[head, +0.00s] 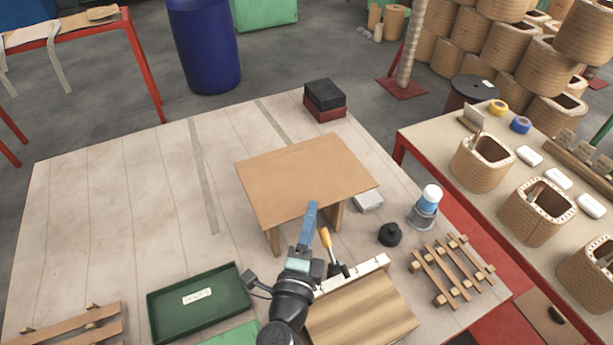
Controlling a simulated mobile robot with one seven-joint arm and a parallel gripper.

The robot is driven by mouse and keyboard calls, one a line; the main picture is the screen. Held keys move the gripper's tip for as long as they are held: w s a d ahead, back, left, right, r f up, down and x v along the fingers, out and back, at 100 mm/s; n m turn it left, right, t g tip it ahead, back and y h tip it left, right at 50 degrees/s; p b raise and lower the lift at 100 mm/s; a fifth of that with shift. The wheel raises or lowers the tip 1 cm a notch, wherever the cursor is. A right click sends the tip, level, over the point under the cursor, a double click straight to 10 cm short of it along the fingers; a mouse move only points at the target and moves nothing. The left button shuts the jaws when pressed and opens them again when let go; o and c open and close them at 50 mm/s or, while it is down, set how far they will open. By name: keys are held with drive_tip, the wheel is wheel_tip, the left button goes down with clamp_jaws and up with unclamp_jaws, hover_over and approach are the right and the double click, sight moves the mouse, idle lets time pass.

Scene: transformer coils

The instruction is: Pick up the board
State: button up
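A flat brown board (300,172) lies raised above the wooden table (95,210), resting on upright wooden supports (337,216) at its front. My gripper (311,208) is at the board's front edge, its blue fingers overlapping that edge in the head view. From this angle I cannot tell whether the fingers touch the board or how far apart they are. My arm comes in from the bottom. A second, striped wooden panel (362,315) lies at the front, right of my arm.
An orange-handled tool (326,240), a black cap (390,234), a blue-and-white bottle (429,197) and a slatted rack (452,272) are to the right. A green tray (198,301) is front left. Black and red boxes (324,97) stand behind. The table's left side is largely clear.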

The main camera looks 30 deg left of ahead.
drive_tip(key=shift+x, duration=0.9)
clamp_jaws()
drive_tip(key=shift+r, duration=0.1)
idle(0.8)
